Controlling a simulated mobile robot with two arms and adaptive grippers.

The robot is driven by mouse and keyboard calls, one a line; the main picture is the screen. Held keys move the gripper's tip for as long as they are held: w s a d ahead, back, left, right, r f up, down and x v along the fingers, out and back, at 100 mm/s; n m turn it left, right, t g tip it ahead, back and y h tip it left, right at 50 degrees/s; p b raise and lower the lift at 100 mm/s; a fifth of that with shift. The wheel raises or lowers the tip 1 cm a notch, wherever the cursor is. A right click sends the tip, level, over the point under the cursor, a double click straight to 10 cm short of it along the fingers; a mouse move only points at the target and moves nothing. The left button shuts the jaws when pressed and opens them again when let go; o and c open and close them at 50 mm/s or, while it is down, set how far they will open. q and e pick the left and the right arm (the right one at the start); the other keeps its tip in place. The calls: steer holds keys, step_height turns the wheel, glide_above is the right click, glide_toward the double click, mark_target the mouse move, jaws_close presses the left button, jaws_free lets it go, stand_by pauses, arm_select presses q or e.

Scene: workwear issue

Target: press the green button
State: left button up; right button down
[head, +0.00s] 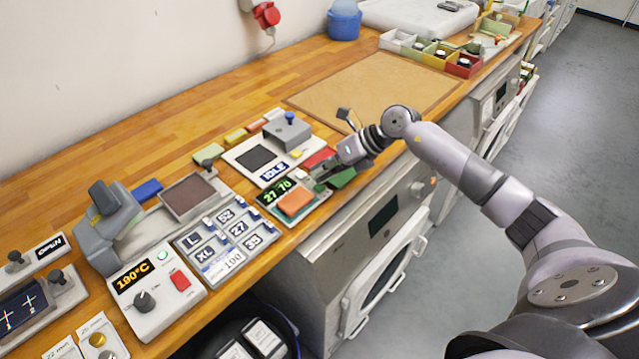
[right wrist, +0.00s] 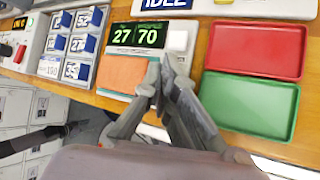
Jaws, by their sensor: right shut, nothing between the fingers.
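A small round green button (head: 162,255) shows on the white control box (head: 150,312) with the 190°C display, at the lower left of the head view. My right gripper (head: 320,176) is shut and empty, well to the right of that box. In the right wrist view its fingertips (right wrist: 160,76) are over the right edge of the orange pad (right wrist: 128,72) on the counter unit reading 27 70; contact cannot be told.
Size-label tiles (head: 218,240) lie between the 190°C box and the counter unit. A red tray (right wrist: 257,47) and a green tray (right wrist: 250,106) lie right of my fingers. The IDLE unit (head: 240,168) stands behind. A tan board (head: 375,88) lies bare further along the bench.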

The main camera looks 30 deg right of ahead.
steer(key=shift+r, duration=0.25)
steer(key=shift+r+p, duration=1.75)
steer(key=shift+r, duration=0.75)
steer(key=shift+f, duration=0.1)
